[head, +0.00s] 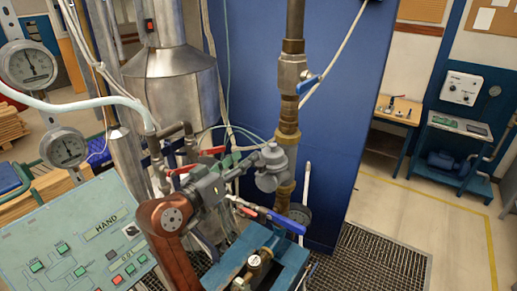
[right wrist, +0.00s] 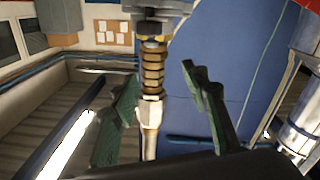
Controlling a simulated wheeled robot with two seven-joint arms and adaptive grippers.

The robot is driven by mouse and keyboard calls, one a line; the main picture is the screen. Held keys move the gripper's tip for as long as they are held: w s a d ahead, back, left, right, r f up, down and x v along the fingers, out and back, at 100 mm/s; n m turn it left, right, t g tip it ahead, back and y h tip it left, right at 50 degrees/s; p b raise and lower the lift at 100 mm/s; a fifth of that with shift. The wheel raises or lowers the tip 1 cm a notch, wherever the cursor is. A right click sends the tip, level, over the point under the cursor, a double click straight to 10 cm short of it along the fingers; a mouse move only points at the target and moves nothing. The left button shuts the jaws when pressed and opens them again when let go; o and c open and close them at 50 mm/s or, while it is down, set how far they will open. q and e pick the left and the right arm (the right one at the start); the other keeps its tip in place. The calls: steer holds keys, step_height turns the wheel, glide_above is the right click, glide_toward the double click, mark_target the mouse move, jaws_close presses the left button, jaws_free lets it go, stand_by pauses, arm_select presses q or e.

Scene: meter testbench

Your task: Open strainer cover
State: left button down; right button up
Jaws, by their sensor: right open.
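A grey rounded fitting (head: 270,168) sits in the vertical brass pipe line in the head view; it looks like the strainer, but I cannot tell which part is its cover. My right gripper (head: 234,162) is open just left of this fitting, with its green fingers pointing towards it. In the right wrist view the two fingers (right wrist: 165,105) stand apart. A ribbed brass fitting (right wrist: 152,70) with a pale metal stem below it shows between them, and I see no clear contact. My left gripper is not in view.
A blue-handled valve (head: 307,84) is higher on the pipe. Red levers (head: 212,151) and a blue lever (head: 287,222) crowd the pipework. A control panel (head: 75,240) is at the lower left, beside two gauges. The floor (head: 450,215) at right is clear.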

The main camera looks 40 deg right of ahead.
mark_target(257, 167)
steer(key=s+a+f+m+t+p, duration=0.1)
steer(key=s+a+f+m+p, duration=0.25)
steer(key=p, duration=0.35)
steer(key=shift+n+y, duration=0.25)
steer(key=shift+y, duration=0.05)
steer(key=p+x, duration=0.1)
steer(key=x, duration=0.1)
steer(key=p+x, duration=0.1)
steer(key=x, duration=0.2)
steer(key=p+x, duration=0.1)
steer(key=x, duration=0.1)
steer(key=shift+d+f+p, duration=0.3)
steer(key=shift+d+f, duration=0.1)
steer(key=shift+d, duration=0.05)
steer(key=shift+w+d+f, duration=0.15)
steer(key=shift+w+d, duration=0.05)
steer(key=shift+d, duration=0.15)
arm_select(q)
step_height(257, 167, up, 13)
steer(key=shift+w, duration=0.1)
arm_select(e)
jaws_close()
